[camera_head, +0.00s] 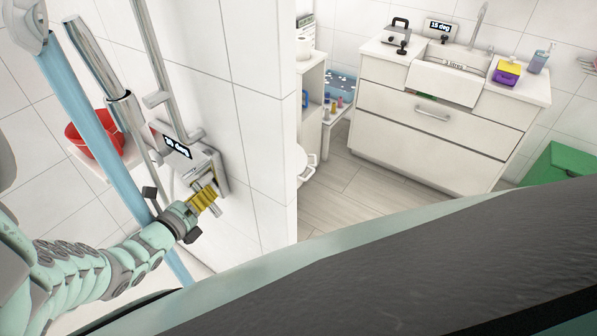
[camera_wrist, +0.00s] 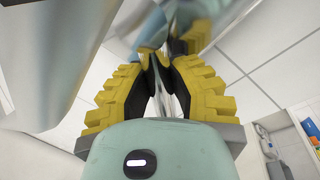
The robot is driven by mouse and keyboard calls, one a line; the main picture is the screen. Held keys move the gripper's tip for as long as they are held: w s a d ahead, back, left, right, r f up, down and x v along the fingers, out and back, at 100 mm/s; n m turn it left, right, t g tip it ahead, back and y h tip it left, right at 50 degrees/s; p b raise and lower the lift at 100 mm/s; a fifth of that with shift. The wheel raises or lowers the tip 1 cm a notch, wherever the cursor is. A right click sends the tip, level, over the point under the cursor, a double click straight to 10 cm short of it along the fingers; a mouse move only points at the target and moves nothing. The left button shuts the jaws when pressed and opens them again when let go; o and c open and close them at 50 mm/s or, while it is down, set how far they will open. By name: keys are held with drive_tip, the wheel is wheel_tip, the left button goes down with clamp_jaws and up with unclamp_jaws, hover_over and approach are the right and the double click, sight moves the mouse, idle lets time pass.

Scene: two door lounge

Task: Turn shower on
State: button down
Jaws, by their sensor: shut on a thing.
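The shower mixer (camera_head: 205,162) is a grey metal unit on the white tiled wall at the left, with a small display (camera_head: 177,147) that seems to read 38 deg. My gripper (camera_head: 207,194) is at the mixer's lower front, its yellow fingers shut on a metal handle. In the wrist view the fingers (camera_wrist: 158,62) close around a shiny thin handle (camera_wrist: 168,98); its far end is hidden. The shower head (camera_head: 26,25) is at the top left. A pale blue column (camera_head: 92,133), looking like running water, falls from it and passes behind my arm.
A red bowl (camera_head: 90,134) sits behind the shower pipes. A tiled wall edge (camera_head: 270,120) divides the shower from a room with a white sink cabinet (camera_head: 430,118) and a green bin (camera_head: 560,168). The wooden floor (camera_head: 350,190) between is clear.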

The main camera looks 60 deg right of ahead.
drive_tip(key=shift+s+r+n, duration=0.1)
drive_tip(key=shift+r+n, duration=0.1)
drive_tip(key=shift+n, duration=0.3)
drive_tip(key=c, duration=0.8)
unclamp_jaws()
drive_tip(key=shift+a, duration=0.1)
drive_tip(key=shift+c, duration=0.2)
drive_tip(key=s+a+r, duration=0.1)
drive_tip(key=a, duration=1)
drive_tip(key=shift+s+a+r, duration=0.35)
drive_tip(key=shift+a+r, duration=0.05)
